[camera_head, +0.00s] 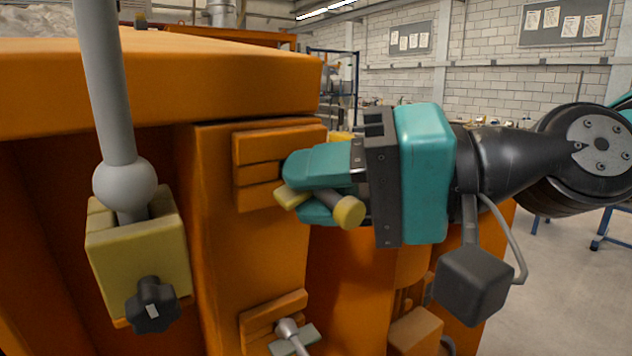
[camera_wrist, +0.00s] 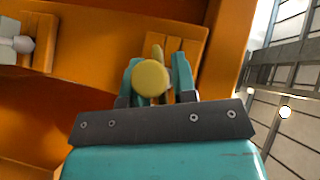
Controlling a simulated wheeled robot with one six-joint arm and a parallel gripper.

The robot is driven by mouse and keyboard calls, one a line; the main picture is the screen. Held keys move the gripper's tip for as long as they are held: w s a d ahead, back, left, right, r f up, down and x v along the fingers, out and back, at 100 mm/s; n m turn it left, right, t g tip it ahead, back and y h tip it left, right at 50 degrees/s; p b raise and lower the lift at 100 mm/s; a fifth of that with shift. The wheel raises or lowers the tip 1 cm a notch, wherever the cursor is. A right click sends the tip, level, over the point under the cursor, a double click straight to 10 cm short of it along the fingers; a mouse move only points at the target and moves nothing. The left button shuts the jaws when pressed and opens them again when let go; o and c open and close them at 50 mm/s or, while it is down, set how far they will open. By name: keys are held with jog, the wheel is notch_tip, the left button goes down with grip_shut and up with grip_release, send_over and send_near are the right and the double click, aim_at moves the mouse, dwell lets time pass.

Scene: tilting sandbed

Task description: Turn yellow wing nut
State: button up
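The yellow wing nut sits at an orange slatted block on the front of the orange sandbed frame. Its round yellow end (camera_head: 349,212) shows on a short grey rod, with a flat yellow piece beside the fingertips. My gripper (camera_head: 302,187) reaches in from the right, its teal fingers around the wing nut. In the wrist view, the round yellow end (camera_wrist: 150,78) lies between the two parted fingers (camera_wrist: 156,68), and a thin yellow piece shows behind it. Gaps show beside that piece. The fingers hide part of the wing nut.
On the left, a grey rod with a ball (camera_head: 125,184) stands in a pale yellow block (camera_head: 140,250) with a black knob (camera_head: 152,305). Below my gripper, a grey lever (camera_head: 290,335) projects from another orange block. Open floor lies to the right.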

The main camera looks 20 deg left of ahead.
jog(key=shift+w+f+m+y+b, duration=0.1)
jog(key=shift+f+m+y+b, duration=0.3)
jog(key=shift+b, duration=0.4)
jog(key=shift+g+y+b, duration=0.3)
jog(key=shift+g+b, duration=0.1)
jog(key=shift+r, duration=0.35)
jog(key=o, duration=0.9)
